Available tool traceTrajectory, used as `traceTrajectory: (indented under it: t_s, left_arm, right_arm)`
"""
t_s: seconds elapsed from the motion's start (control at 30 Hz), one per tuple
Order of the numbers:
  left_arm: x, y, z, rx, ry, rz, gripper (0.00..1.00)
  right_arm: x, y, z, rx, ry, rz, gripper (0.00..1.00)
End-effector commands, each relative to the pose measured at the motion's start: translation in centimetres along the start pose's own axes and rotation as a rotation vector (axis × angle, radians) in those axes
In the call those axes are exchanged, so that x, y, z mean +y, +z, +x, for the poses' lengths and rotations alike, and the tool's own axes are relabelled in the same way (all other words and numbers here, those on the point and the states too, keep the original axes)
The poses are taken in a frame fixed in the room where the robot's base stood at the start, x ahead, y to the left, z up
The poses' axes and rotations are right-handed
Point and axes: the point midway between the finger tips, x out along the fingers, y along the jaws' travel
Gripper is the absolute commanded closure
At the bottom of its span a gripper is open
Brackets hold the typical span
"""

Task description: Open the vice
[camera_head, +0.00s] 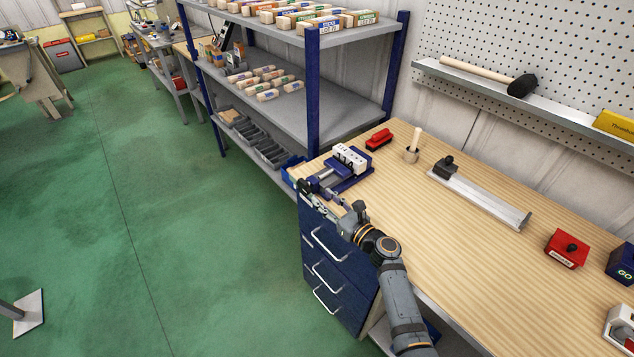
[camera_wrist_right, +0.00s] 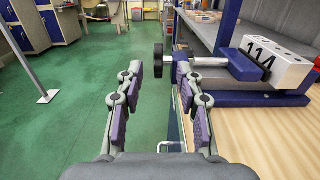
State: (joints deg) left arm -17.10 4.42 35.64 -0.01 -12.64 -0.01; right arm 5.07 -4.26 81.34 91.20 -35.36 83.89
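The blue vice (camera_head: 352,184) sits at the left corner of the wooden workbench, and it also shows in the right wrist view (camera_wrist_right: 262,99). A white block (camera_head: 350,157) with black digits is in its jaws; in the wrist view the block (camera_wrist_right: 277,60) reads 114. The vice's screw and dark handle (camera_wrist_right: 159,63) point toward the floor side. My right gripper (camera_head: 318,194) is beside the handle end of the vice. In the wrist view its fingers (camera_wrist_right: 160,84) are spread, with the handle end showing in the gap, seemingly just beyond the fingertips. I cannot tell whether they touch. My left gripper is out of view.
A metal rail fixture (camera_head: 480,196) lies to the right. Drawers with handles (camera_head: 330,243) are below the vice.

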Motion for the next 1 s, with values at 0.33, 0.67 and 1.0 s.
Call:
traceTrajectory:
  t_s: [0.33, 0.67, 1.0]
  left_arm:
    - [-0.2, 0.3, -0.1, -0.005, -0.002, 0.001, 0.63]
    - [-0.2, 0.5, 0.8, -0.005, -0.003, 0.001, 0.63]
    - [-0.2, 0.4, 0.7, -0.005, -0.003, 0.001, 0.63]
  right_arm:
    - [0.1, 0.0, 5.3, 0.001, 0.003, -0.003, 0.63]
    - [0.1, -0.2, 10.2, 0.003, 0.003, -0.005, 0.63]
    - [0.1, -0.2, 10.5, 0.004, 0.003, -0.007, 0.67]
